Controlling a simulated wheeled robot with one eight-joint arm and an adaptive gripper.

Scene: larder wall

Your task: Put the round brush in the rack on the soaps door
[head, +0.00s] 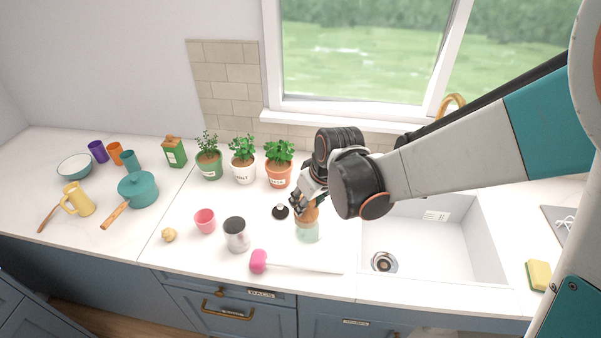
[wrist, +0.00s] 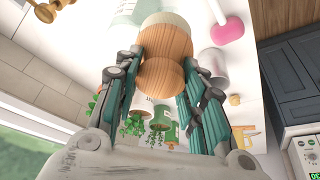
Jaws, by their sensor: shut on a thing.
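The round brush (wrist: 166,62) has a turned wooden knob body and a pale cream band at its far end. My gripper (wrist: 163,75) is shut on its wooden part, with a finger on each side. In the head view, my gripper (head: 305,202) is over the counter left of the sink, and the brush's wood (head: 310,214) shows just below it. A pale green glass jar (head: 307,232) is directly below the brush in that view. I cannot tell whether the brush is clear of the jar. I see no rack and cannot read a soaps label on any door.
Potted herbs (head: 243,160) line the back. The sink (head: 430,235) is right. Blue drawers and doors (head: 225,308) run below the counter.

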